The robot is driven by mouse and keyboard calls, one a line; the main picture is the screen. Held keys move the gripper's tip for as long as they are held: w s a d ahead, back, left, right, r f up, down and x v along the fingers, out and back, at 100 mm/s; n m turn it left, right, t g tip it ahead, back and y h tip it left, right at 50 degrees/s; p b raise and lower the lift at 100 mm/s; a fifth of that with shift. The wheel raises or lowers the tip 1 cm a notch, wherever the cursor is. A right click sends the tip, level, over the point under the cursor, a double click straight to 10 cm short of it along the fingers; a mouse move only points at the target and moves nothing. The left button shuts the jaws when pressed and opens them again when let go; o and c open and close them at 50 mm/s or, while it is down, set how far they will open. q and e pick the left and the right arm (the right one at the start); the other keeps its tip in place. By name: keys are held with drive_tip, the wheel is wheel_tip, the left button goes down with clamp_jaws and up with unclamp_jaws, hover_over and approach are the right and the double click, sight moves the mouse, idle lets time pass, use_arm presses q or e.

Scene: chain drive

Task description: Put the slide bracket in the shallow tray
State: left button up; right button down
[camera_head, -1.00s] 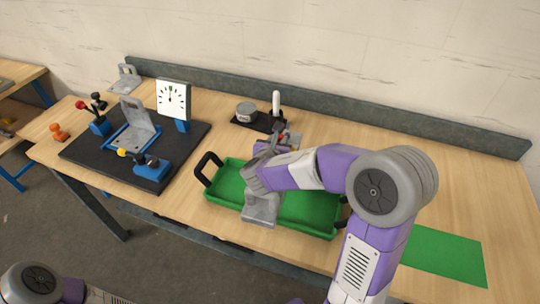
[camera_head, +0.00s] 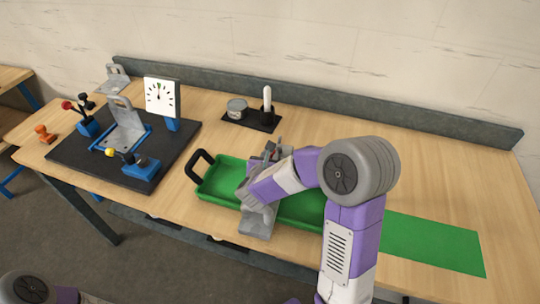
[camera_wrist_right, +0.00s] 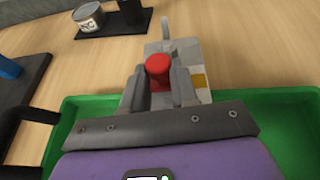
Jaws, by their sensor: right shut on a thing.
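The grey slide bracket (camera_wrist_right: 190,65), with a red cap and a yellow patch, is between the fingers of my right gripper (camera_wrist_right: 158,88). In the head view the bracket (camera_head: 274,150) shows small, partly hidden by my right gripper (camera_head: 268,160), around the tray's back edge. I cannot tell whether it touches the table. The shallow tray (camera_head: 216,190) is green with dark handles. My right arm crosses over it and hides its middle. In the wrist view the tray (camera_wrist_right: 62,135) lies below the gripper's body. My left gripper is out of view.
A black mat (camera_head: 70,150) at left holds a blue fixture with a grey bracket (camera_head: 124,120) and a dial (camera_head: 161,97). A tin (camera_head: 237,108) and a white-handled tool (camera_head: 267,98) stand on a dark base behind the tray. A green mat (camera_head: 435,243) lies at right.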

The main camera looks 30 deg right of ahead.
drive_tip(key=c, duration=0.9)
unclamp_jaws()
drive_tip(key=shift+o, duration=0.2)
drive_tip(key=shift+s+a+r, duration=0.15)
drive_tip(key=shift+a+r, duration=0.05)
drive_tip(key=shift+a, duration=0.05)
drive_tip(key=p+v, duration=0.1)
drive_tip(key=v, duration=1)
drive_tip(key=shift+s+a, duration=0.15)
drive_tip(key=shift+s, duration=0.1)
